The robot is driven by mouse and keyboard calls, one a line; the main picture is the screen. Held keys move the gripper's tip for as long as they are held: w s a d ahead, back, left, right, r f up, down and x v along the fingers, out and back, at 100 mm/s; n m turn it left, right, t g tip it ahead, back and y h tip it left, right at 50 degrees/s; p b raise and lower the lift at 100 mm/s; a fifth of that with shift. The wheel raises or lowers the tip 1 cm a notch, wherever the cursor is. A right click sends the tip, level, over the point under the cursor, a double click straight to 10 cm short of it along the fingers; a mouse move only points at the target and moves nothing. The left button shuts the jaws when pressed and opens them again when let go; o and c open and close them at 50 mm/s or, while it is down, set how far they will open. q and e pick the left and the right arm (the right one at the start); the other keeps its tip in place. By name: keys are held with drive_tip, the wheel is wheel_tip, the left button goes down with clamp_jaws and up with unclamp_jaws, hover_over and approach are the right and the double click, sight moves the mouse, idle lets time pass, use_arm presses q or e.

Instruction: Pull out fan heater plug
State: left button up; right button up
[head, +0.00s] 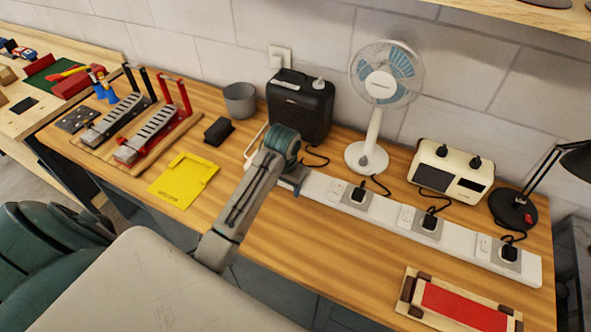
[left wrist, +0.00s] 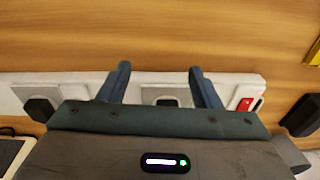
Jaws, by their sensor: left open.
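A black box-shaped appliance (head: 303,108), seemingly the fan heater, stands against the wall. Its dark cord (head: 318,153) runs down to the left part of the white power strip (head: 320,188), behind my left gripper. My left gripper (head: 297,181) is over that part of the strip, open. In the left wrist view its two fingers (left wrist: 159,82) stand apart on either side of a socket on the strip (left wrist: 75,84). A dark shape (left wrist: 167,102), possibly the heater plug, shows between them, mostly hidden by the gripper body. My right gripper is not in view.
Several black plugs sit along the strip, the nearest (head: 357,194) with a cord by the white fan (head: 370,132). A cream appliance (head: 452,172) and a black lamp (head: 513,208) stand right. A red switch (left wrist: 245,104) is at the strip's end.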

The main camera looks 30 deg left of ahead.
use_arm(q)
drive_tip(key=shift+n+g+h, duration=0.3)
drive_tip(key=shift+g, duration=0.1)
drive_tip(key=w+r, duration=0.2)
drive_tip(key=w, duration=0.1)
drive_tip(key=w+a+r, duration=0.1)
drive_tip(key=w+r, duration=0.1)
drive_tip(key=w, duration=0.1)
drive_tip(key=w+a+r, duration=0.1)
drive_tip(key=w+r, duration=0.1)
drive_tip(key=w, duration=0.1)
drive_tip(key=shift+w+a+r, duration=0.1)
drive_tip(key=shift+w+r, duration=0.1)
drive_tip(key=shift+r, duration=0.2)
drive_tip(key=shift+f, duration=4.5)
clamp_jaws()
drive_tip(key=shift+r, duration=3)
